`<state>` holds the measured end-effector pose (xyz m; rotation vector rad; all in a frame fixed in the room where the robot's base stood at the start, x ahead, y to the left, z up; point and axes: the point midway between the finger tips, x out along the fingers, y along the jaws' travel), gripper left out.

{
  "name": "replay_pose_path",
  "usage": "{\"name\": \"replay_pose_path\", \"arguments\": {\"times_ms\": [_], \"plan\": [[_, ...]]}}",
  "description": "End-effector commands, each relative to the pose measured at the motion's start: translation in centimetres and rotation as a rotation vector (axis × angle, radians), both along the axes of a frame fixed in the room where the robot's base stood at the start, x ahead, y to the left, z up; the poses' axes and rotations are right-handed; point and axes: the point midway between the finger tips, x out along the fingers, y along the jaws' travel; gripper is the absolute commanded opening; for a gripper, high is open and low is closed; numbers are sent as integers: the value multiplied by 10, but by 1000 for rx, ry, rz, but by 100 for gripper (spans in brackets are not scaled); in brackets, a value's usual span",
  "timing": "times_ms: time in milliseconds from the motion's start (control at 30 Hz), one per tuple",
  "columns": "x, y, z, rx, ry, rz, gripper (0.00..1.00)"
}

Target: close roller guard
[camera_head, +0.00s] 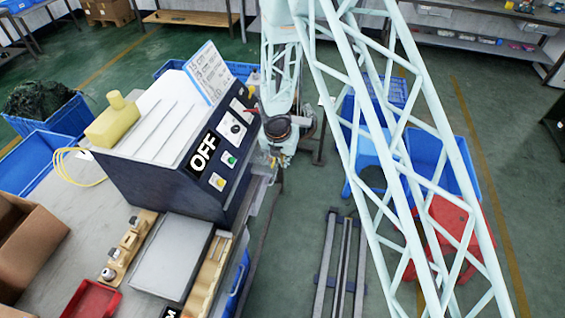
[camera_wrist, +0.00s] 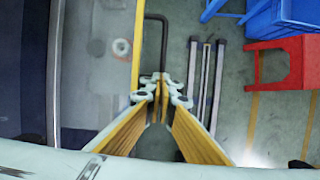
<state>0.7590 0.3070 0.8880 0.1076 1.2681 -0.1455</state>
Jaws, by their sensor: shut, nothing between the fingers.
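In the wrist view, a pale, see-through-looking panel (camera_wrist: 112,60) with a yellow edge strip appears to be the roller guard. A dark bent bar (camera_wrist: 163,38), apparently its handle, stands out from the right side of that edge. My gripper (camera_wrist: 160,82) has its yellow fingers shut and empty. Their tips overlap the lower end of the bar in the picture; I cannot tell whether they touch it. In the head view, my gripper (camera_head: 273,162) is beside the front right of the grey machine (camera_head: 150,180) with the OFF sign. The guard and rollers cannot be made out there.
A control panel (camera_head: 232,135) faces my arm. Blue crates (camera_head: 375,150) and a red stool (camera_head: 447,235) stand on the floor to the right. Metal rails (camera_head: 342,265) run along the floor. A bench with a tray and fixtures (camera_head: 128,245) lies at lower left.

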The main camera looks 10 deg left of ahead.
Motion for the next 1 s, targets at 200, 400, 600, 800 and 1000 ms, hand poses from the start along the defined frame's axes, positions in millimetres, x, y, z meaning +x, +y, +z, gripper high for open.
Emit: {"name": "replay_pose_path", "arguments": {"times_ms": [200, 400, 600, 800, 1000], "plan": [[19, -3, 3, -1, 0, -1, 0], [31, -4, 2, -1, 0, 0, 0], [38, -5, 0, -1, 1, 0, 0], [40, -5, 0, 0, 0, 0, 0], [40, -5, -1, 0, 0, 0, 0]]}}
